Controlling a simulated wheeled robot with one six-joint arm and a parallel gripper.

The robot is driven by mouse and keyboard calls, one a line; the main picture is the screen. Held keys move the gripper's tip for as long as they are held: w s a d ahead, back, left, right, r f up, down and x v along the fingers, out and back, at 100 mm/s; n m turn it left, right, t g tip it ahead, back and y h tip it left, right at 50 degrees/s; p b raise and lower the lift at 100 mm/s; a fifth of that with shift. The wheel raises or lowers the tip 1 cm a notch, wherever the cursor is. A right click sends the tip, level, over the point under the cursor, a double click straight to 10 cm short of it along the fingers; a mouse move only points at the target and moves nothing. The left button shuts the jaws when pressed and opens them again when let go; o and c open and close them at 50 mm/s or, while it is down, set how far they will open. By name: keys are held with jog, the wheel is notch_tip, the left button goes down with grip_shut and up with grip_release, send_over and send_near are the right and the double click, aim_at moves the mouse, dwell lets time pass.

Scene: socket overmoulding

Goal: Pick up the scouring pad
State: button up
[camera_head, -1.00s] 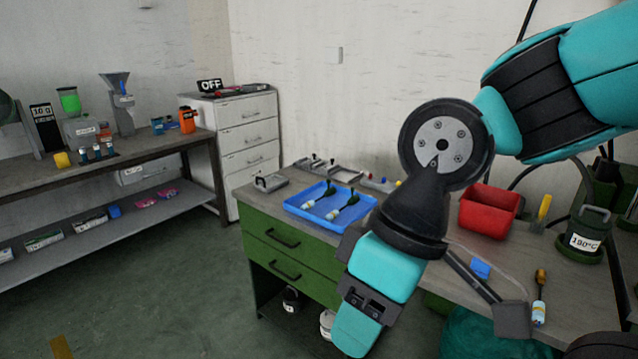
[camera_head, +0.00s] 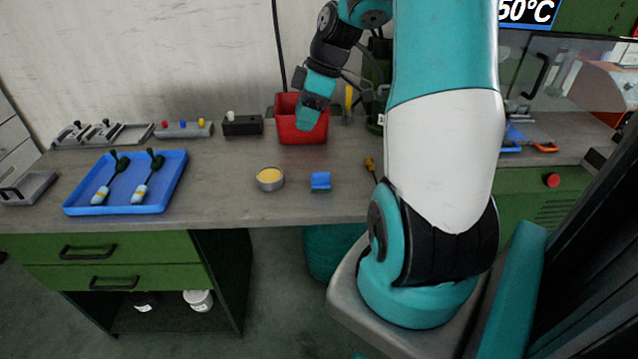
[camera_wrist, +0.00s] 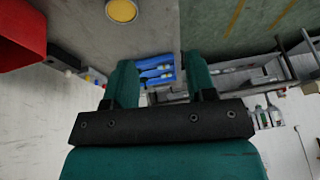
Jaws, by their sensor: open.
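A small blue block (camera_head: 320,181), which looks like the scouring pad, lies near the front edge of the bench, right of a round tin. My gripper (camera_head: 311,118) is behind it, in front of the red bin and overlapping it in the head view. In the wrist view my gripper (camera_wrist: 162,80) has its two teal fingers apart with nothing between them. The blue block does not show clearly in the wrist view.
The round tin with yellow content (camera_head: 270,179) stands left of the block. The red bin (camera_head: 303,135) is behind. A blue tray (camera_head: 75,208) holds two tools at left. An orange-handled tool (camera_head: 371,166) lies at right. Bare bench surrounds the block.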

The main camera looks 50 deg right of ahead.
send_near(321, 173)
jog(key=shift+t, duration=0.3)
jog(key=p+x, duration=0.1)
jog(key=x, duration=0.3)
jog(key=shift+a+f, duration=0.2)
jog(key=shift+f, duration=0.05)
jog(key=shift+h, duration=0.3)
jog(key=shift+s+p+x, duration=0.2)
jog(key=shift+p+x, duration=0.55)
jog(key=shift+x, duration=2.1)
jog(key=c, duration=0.6)
jog(key=shift+c, duration=0.6)
notch_tip(321, 173, up, 20)
jog(key=b, duration=0.1)
